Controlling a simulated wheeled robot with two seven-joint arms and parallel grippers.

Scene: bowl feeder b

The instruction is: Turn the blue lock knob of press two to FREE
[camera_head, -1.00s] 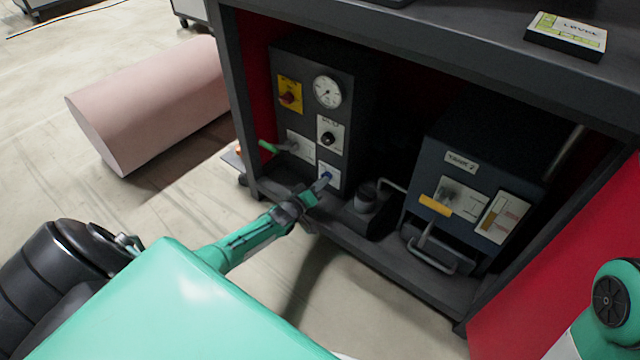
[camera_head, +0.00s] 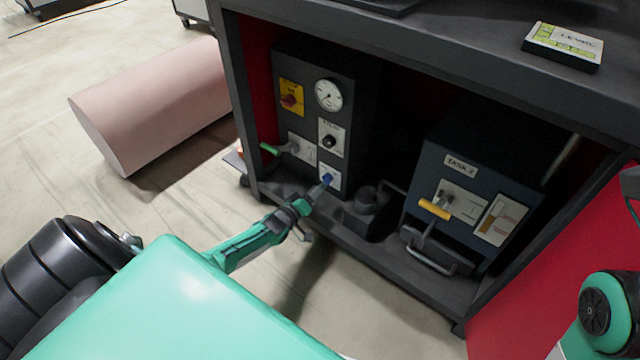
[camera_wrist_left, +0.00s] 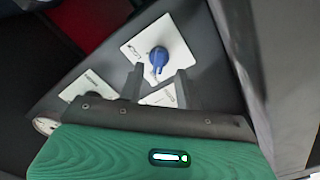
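The blue lock knob (camera_head: 327,179) sits on a white label plate low on the front of the dark left-hand unit. In the left wrist view the blue knob (camera_wrist_left: 158,57) has its narrow grip pointing toward my fingers; the plate's lettering is too small to read. My left gripper (camera_head: 317,191) is just in front of the knob. In the left wrist view its two fingers (camera_wrist_left: 159,77) are apart, with the knob lying in line with the gap near the fingertips. I cannot tell whether either finger touches it. My right gripper is out of view.
Above the knob are a black knob (camera_head: 329,141), a gauge (camera_head: 328,94) and a red-and-yellow switch (camera_head: 291,99). A green-handled lever (camera_head: 270,149) is to the left. A dark cylindrical part (camera_head: 366,199) and the Tank 2 unit (camera_head: 432,165) are to the right. The cabinet frame surrounds them.

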